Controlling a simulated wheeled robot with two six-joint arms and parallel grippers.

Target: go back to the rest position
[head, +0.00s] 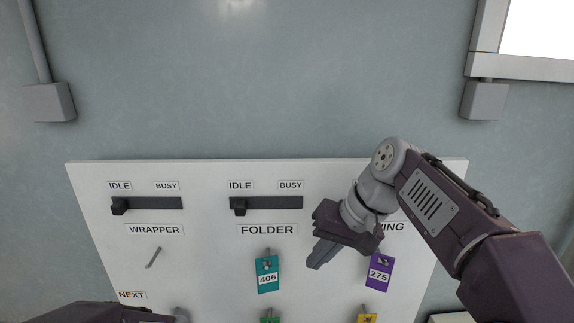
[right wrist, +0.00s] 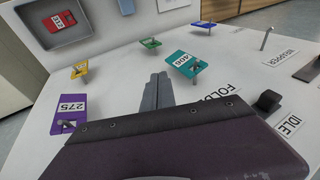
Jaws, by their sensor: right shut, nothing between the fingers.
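My right gripper (head: 314,264) is shut and empty in front of the white board (head: 205,262), between the teal tag 406 (head: 267,274) and the purple tag 275 (head: 379,272). Its closed fingers show in the right wrist view (right wrist: 158,90), with both tags hanging on their hooks beyond. The gripper and forearm cover the upper right of the board and part of a label ending in "ING". Part of my left arm (head: 85,314) shows at the bottom left; its gripper is out of view.
Two black sliders, over WRAPPER (head: 120,206) and FOLDER (head: 238,206), sit at their IDLE ends. The WRAPPER hook (head: 153,257) is bare. Green (right wrist: 150,43), yellow (right wrist: 79,70) and blue (right wrist: 203,24) tags hang lower. A grey tray (right wrist: 86,31) holds a red tag (right wrist: 60,21).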

